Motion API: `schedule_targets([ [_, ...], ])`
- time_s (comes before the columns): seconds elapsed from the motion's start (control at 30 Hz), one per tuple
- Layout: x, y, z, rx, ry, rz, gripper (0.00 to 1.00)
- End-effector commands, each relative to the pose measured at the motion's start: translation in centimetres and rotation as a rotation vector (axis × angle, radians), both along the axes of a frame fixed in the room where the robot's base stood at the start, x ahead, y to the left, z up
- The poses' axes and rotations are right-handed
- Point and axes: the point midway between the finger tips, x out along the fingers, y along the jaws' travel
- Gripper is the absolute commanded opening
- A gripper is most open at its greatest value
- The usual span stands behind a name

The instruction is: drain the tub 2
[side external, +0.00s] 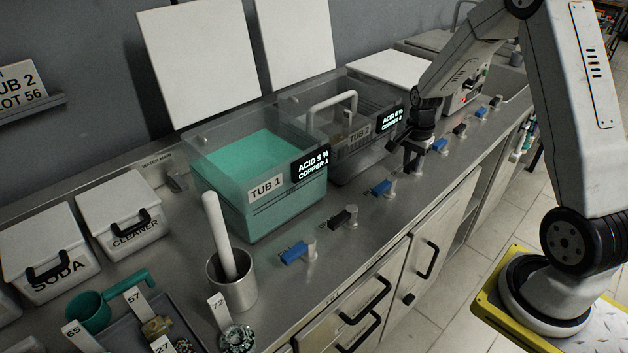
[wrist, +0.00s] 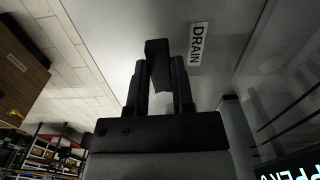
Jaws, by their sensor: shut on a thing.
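My gripper (side external: 412,160) is in front of tub 2, low over the counter, and is mostly dark there. In the wrist view my gripper (wrist: 162,80) is shut on a black valve handle (wrist: 157,60), which lies between its fingers. A "DRAIN" label (wrist: 198,44) is on the counter beside it.
Tub 1 (side external: 260,185), holding teal liquid, stands left of tub 2. Blue valve handles (side external: 382,187) and a black one (side external: 343,216) line the front edge on the left; more valves (side external: 460,130) stand on the right. A metal cup (side external: 232,282) with a white rod stands nearer.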

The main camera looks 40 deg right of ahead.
Motion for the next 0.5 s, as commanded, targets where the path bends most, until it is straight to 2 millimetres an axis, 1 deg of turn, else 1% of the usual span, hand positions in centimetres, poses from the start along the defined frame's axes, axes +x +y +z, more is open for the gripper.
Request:
schedule_targets([
  [0.2,0.33,-0.01,0.10,-0.001,-0.002,-0.055,0.00],
  [0.5,0.38,-0.02,0.11,-0.001,-0.003,-0.065,0.00],
])
